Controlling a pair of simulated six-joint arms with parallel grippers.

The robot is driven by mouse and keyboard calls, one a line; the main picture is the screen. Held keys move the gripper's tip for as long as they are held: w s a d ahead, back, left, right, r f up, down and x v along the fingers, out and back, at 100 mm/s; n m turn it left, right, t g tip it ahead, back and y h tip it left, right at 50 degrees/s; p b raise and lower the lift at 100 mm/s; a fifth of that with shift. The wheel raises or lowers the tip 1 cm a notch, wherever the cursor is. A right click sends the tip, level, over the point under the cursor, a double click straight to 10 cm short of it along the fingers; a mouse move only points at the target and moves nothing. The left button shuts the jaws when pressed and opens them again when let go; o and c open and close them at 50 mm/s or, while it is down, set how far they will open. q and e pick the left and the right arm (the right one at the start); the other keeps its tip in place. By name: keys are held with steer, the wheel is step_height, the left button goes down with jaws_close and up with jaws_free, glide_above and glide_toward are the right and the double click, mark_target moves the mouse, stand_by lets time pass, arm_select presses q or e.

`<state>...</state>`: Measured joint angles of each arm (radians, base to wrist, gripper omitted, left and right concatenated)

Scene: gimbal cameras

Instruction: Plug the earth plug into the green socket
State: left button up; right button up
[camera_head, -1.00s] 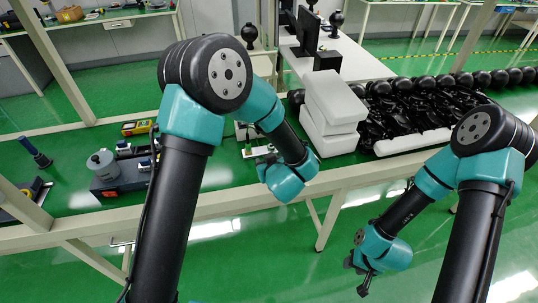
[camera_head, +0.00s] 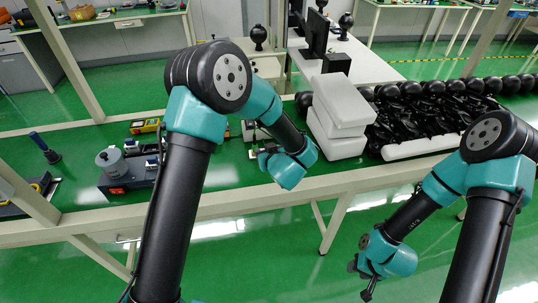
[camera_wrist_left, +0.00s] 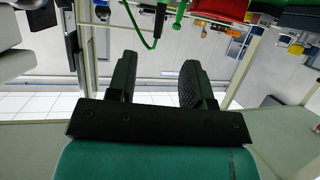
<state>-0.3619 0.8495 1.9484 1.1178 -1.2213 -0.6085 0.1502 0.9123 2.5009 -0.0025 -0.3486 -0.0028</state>
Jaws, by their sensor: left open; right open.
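In the left wrist view, a green cable (camera_wrist_left: 147,40) hangs in a loop at the top, beside a green part (camera_wrist_left: 180,11) and a dark upright piece (camera_wrist_left: 160,20). I cannot tell whether these are the earth plug or the green socket. My left gripper (camera_wrist_left: 155,80) is open and empty, its two dark fingers apart. In the head view its wrist is over the bench, with the fingers largely hidden at a small pale device (camera_head: 264,151). My right gripper (camera_head: 361,279) is open, low in front of the bench, over the floor. Neither plug nor socket is clear in the head view.
White foam blocks (camera_head: 340,110) and a heap of black parts (camera_head: 430,120) lie right of my left wrist. A grey device (camera_head: 125,172), a yellow meter (camera_head: 145,126) and a blue-handled tool (camera_head: 45,148) are on the left. The green bench (camera_head: 85,165) has bare patches between them.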

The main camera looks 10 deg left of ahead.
mark_target(255, 141)
arm_select(q)
steer(key=x, duration=1.2)
steer(key=shift+w+a+f, duration=0.1)
steer(key=shift+w+a, duration=0.15)
steer(key=shift+w, duration=0.05)
steer(key=shift+c, duration=0.2)
jaws_close()
